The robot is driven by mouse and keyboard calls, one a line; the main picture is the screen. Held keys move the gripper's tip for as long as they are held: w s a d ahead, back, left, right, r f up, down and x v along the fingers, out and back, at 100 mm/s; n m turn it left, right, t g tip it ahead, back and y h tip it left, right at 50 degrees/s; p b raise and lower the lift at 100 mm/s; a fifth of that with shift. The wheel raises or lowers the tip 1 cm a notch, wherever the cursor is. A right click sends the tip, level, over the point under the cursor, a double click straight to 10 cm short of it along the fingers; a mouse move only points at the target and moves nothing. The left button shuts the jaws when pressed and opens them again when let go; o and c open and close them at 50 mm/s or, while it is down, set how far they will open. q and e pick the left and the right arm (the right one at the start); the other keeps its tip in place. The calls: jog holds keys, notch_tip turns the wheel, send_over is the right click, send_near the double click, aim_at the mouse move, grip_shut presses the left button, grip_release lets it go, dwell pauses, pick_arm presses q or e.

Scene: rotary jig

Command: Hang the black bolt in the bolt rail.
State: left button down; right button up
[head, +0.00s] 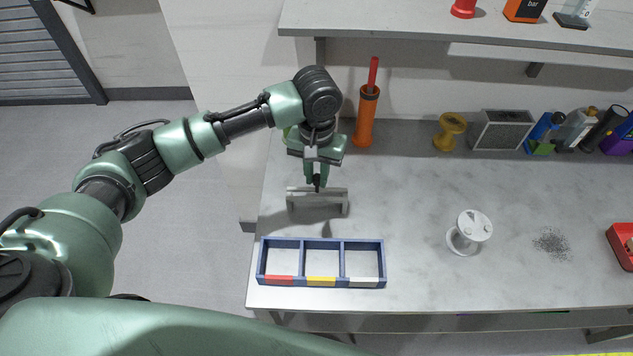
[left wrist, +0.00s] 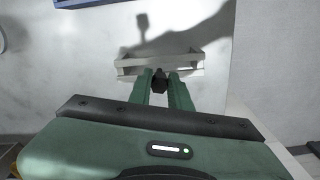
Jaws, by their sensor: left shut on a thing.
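The black bolt (left wrist: 160,83) is between the fingertips of my left gripper (left wrist: 166,88), which is shut on it. In the head view the bolt is a small dark shape (head: 317,183) below my left gripper (head: 317,178), at the back edge of the bolt rail. The grey bolt rail (head: 317,200) stands on the table behind the blue tray; it also shows in the left wrist view (left wrist: 190,71). The fingers and bolt overlap the rail's near bar in the wrist view. I cannot tell whether the bolt touches the rail. My right gripper is not in view.
A blue tray (head: 322,240) with three compartments, marked red, yellow and white, stands in front of the rail. An orange tube (head: 366,117) stands behind, right of my gripper. A white round jig (head: 468,233) stands to the right. The table between is clear.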

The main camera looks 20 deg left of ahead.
aim_at(316, 184)
pick_arm(q)
notch_tip(316, 184, down, 3)
jog(key=shift+r, duration=0.15)
jog(key=shift+f, duration=0.4)
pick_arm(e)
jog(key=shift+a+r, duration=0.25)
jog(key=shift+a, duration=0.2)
pick_arm(q)
jog(key=shift+f+p, duration=0.15)
jog(key=shift+p, duration=0.15)
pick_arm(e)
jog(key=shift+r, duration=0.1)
pick_arm(q)
jog(key=shift+f, duration=0.3)
jog(key=c, duration=1.3)
grip_release()
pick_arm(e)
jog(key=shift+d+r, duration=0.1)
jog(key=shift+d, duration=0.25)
pick_arm(q)
jog(key=shift+r, duration=0.1)
